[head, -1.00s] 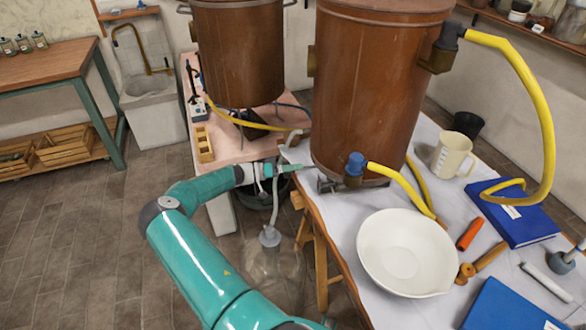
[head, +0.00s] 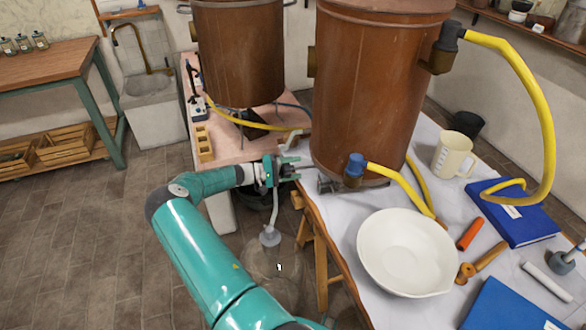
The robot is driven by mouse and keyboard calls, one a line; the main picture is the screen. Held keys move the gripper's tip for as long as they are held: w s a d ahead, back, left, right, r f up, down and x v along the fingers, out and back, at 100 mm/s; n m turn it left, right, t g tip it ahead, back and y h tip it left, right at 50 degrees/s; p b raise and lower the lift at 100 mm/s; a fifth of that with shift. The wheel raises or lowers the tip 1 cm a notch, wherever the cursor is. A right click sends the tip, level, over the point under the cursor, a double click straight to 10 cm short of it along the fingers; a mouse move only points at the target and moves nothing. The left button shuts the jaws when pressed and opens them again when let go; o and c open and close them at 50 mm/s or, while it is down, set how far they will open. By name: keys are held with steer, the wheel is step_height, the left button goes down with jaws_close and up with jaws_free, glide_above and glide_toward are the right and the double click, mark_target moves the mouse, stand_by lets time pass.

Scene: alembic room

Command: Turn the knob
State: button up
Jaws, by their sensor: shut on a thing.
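My gripper (head: 290,169) is at the left side of the big copper vessel (head: 370,90), by its low outlet. Its two teal fingers are shut on the knob (head: 304,167), a small pale part. The fingers hide most of the knob, so its angle is hard to read. A metal tap fitting (head: 326,185) sits just to the right, at the vessel's foot.
A clear jar (head: 275,270) with a tube stands on the floor below my gripper. A white bowl (head: 400,250), a beige jug (head: 454,154) and blue books (head: 515,215) are on the white-covered table. A second copper vessel (head: 238,55) stands behind. Floor at left is clear.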

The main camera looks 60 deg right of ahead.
steer(key=n, duration=0.4)
steer(key=shift+f+n, duration=0.1)
steer(key=shift+n, duration=0.2)
steer(key=n, duration=0.4)
steer(key=shift+a, duration=0.15)
steer(key=shift+n, duration=0.3)
steer(key=o, duration=1)
steer(key=v, duration=1.3)
steer(key=shift+w+a, duration=0.2)
steer(key=shift+w, duration=0.15)
